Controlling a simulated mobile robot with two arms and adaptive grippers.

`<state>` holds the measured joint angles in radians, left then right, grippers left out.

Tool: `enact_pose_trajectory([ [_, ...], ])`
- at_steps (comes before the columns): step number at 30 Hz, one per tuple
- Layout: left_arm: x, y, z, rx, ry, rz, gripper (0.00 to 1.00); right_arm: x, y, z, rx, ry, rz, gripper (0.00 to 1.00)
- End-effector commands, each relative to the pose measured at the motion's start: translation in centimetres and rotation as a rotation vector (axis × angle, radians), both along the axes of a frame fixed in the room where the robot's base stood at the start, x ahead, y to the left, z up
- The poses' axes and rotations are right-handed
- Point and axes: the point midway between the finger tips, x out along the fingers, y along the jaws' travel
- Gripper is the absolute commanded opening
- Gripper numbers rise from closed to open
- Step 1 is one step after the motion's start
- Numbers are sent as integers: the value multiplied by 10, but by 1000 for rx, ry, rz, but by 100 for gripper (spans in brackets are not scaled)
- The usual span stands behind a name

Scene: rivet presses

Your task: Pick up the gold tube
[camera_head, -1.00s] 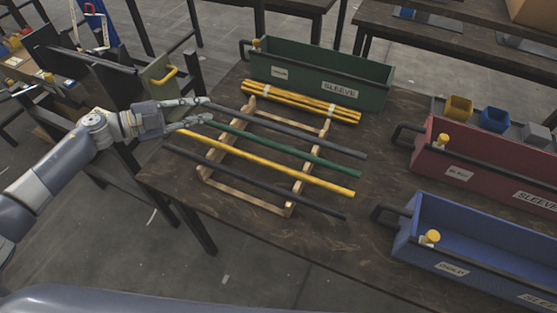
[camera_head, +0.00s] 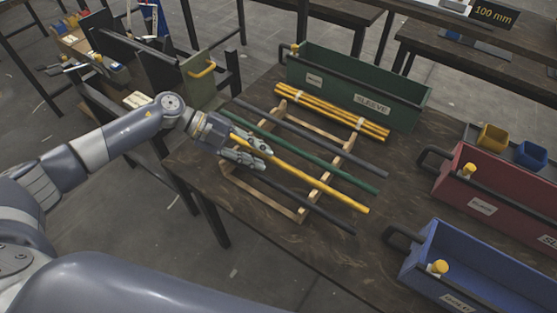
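A single gold tube (camera_head: 320,185) lies across a light wooden rack (camera_head: 318,194) on the dark table, between a green tube and a dark tube. My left gripper (camera_head: 268,156) is over the left part of this gold tube. Its two fingers are apart, one on each side of the tube, and cover part of it. I cannot tell whether they touch it. The tube still lies in line with the others on the rack. My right gripper is not in view.
A green tube (camera_head: 330,169) and dark tubes (camera_head: 345,156) lie close beside it. A bundle of yellow tubes (camera_head: 335,112) lies behind. Green (camera_head: 400,112), red (camera_head: 490,190) and blue (camera_head: 465,270) bins stand at the back and right.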

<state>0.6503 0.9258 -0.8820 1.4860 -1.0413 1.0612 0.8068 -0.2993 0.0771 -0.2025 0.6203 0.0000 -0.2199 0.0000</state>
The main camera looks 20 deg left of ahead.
Motion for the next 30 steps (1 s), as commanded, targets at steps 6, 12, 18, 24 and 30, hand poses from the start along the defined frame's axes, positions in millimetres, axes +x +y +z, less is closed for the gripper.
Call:
enact_pose_trajectory([
  [6,4,-24,-14,-2,1,0,23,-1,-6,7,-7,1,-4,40],
  [12,4,-27,-18,0,1,1,23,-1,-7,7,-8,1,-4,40],
  [18,4,-27,-18,0,1,1,0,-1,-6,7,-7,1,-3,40],
  [24,4,-27,-17,-1,0,-1,0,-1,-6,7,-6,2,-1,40],
  [30,4,-27,-15,1,-1,-3,0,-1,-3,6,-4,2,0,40],
])
